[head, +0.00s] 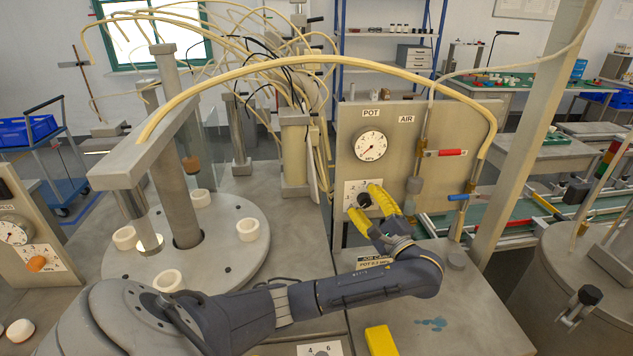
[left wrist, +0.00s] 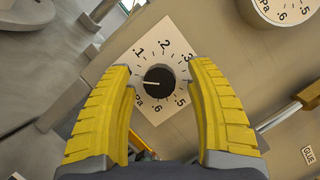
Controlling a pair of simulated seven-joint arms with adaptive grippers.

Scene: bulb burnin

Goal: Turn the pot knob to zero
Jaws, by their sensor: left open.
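The pot knob (head: 364,200) is a small black dial on a white scale plate, on the upright panel below the POT gauge (head: 370,145). In the left wrist view the knob (left wrist: 159,82) sits between the yellow fingers, with numbers around it and its white mark pointing to the left of the picture. My left gripper (head: 368,202) has yellow fingers and is open around the knob in the head view. In the left wrist view the fingertips (left wrist: 163,78) stand on either side of the knob, with a gap to each side. My right gripper does not show.
A red-handled valve (head: 446,153) and a blue-handled valve (head: 466,196) sit on pipes right of the knob. A yellow block (head: 380,340) lies on the bench at the front. A round plate (head: 215,225) with white rings stands to the left.

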